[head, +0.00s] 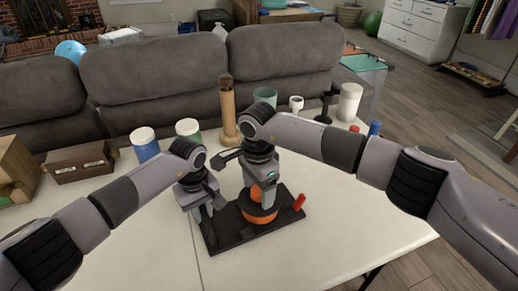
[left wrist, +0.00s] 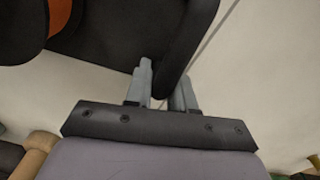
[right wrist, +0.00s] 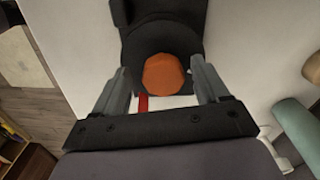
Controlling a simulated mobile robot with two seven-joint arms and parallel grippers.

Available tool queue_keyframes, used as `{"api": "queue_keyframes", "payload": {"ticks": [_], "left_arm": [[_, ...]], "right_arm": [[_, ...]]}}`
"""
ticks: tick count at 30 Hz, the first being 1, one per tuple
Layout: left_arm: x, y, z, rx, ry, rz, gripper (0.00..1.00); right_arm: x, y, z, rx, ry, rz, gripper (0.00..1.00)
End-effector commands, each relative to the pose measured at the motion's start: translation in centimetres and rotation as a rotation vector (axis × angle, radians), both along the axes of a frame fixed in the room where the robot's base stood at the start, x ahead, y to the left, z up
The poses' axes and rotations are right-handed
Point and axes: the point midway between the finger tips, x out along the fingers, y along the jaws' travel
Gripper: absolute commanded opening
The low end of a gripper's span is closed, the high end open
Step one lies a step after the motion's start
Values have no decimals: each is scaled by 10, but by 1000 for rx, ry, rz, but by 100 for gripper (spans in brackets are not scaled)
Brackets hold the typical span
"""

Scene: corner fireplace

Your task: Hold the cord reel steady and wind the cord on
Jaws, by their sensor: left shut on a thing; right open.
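The cord reel has an orange drum (head: 258,212) on a flat black base (head: 228,235) on the white table. A red upright handle (head: 299,203) stands at the right side of the reel. My left gripper (head: 204,222) is shut on a black bar-like part (left wrist: 187,45) at the left side of the base. My right gripper (head: 268,198) points down over the reel, open. In the right wrist view the orange top (right wrist: 163,74) shows between its spread fingers, and a bit of red (right wrist: 142,103) beside it. I cannot clearly make out the cord.
Along the table's back stand a blue-labelled jar (head: 145,148), a green-labelled jar (head: 188,130), a tall tan cylinder (head: 228,112), a green cup (head: 265,97) and a white cylinder (head: 349,102). Wooden boxes (head: 80,163) sit at left. The front right tabletop (head: 350,225) is clear.

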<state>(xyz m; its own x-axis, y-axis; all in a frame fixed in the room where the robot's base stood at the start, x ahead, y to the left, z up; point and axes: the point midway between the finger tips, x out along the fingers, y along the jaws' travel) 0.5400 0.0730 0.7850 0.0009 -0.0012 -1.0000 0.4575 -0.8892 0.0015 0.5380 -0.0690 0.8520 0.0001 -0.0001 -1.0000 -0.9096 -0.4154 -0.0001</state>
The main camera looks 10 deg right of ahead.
Motion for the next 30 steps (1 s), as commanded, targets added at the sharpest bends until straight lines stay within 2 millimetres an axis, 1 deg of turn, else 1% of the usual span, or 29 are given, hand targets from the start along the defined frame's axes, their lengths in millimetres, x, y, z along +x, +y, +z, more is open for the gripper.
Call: {"api": "queue_keyframes", "payload": {"ticks": [15, 16, 18, 24, 30], "left_arm": [[1, 0, 1, 0, -1, 1, 0], [0, 0, 1, 0, -1, 1, 0], [0, 0, 1, 0, -1, 1, 0], [0, 0, 1, 0, -1, 1, 0], [0, 0, 1, 0, -1, 1, 0]], "right_arm": [[-3, -1, 0, 2, 2, 489, 74], [-1, -2, 11, 1, -5, 484, 74], [-1, -2, 26, -1, -6, 483, 74], [-1, -2, 65, -2, -4, 481, 74], [-2, -2, 98, -1, -3, 478, 74]]}}
